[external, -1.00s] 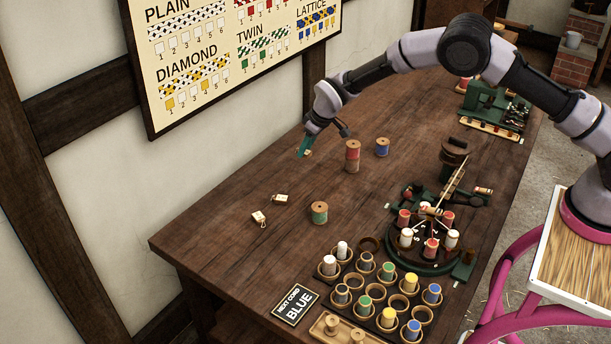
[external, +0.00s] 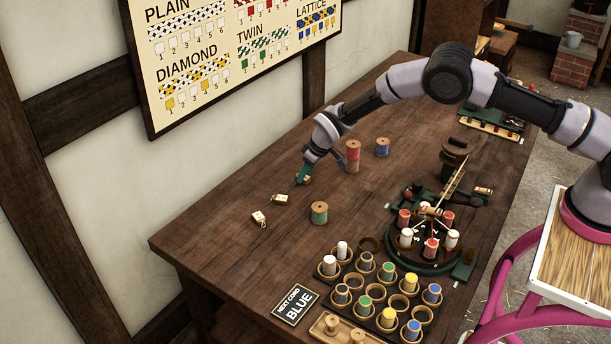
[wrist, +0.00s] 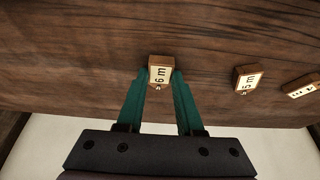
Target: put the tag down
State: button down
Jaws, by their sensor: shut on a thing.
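My gripper (external: 303,178) has green fingers and is low over the far left part of the wooden table (external: 225,228). In the wrist view its fingers (wrist: 160,80) are shut on a small wooden tag (wrist: 159,74) with a pale face that reads "6 m". I cannot tell if this tag touches the table. A second tag (wrist: 247,79), reading "5 m", lies apart to the right in the wrist view; a third tag (wrist: 302,86) lies beyond it. In the external view two loose tags (external: 280,198) (external: 259,218) lie left of my gripper.
A green spool (external: 319,213) stands in front of my gripper; a red spool (external: 352,155) and a blue spool (external: 382,147) stand to its right. A round braiding device (external: 428,240) and a rack of bobbins (external: 385,290) occupy the front right. The table's left end is clear.

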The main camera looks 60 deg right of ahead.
jog(key=shift+f, duration=0.1)
jog(key=c, duration=0.5)
grip_release()
jog(key=shift+c, duration=0.2)
jog(key=s+d+r+m, duration=0.1)
jog(key=s+r, duration=0.6)
jog(key=r, duration=0.7)
jog(key=s+d+r+m+t+y, duration=0.1)
jog(key=s+r, duration=0.6)
jog(key=r, duration=0.6)
jog(key=s+d+r, duration=0.1)
jog(key=s+r, duration=0.6)
jog(key=r, duration=0.7)
jog(key=s+r+m+t+y, duration=0.1)
jog(key=s+r, duration=0.4)
jog(key=s, duration=0.8)
jog(key=s+r+m, duration=0.1)
jog(key=s+r, duration=0.4)
jog(key=s, duration=0.7)
jog(key=s+f, duration=0.1)
jog(key=s, duration=0.8)
jog(key=shift+s+d+f+t, duration=0.3)
jog(key=shift+s+d+f, duration=0.05)
jog(key=shift+s+d, duration=0.05)
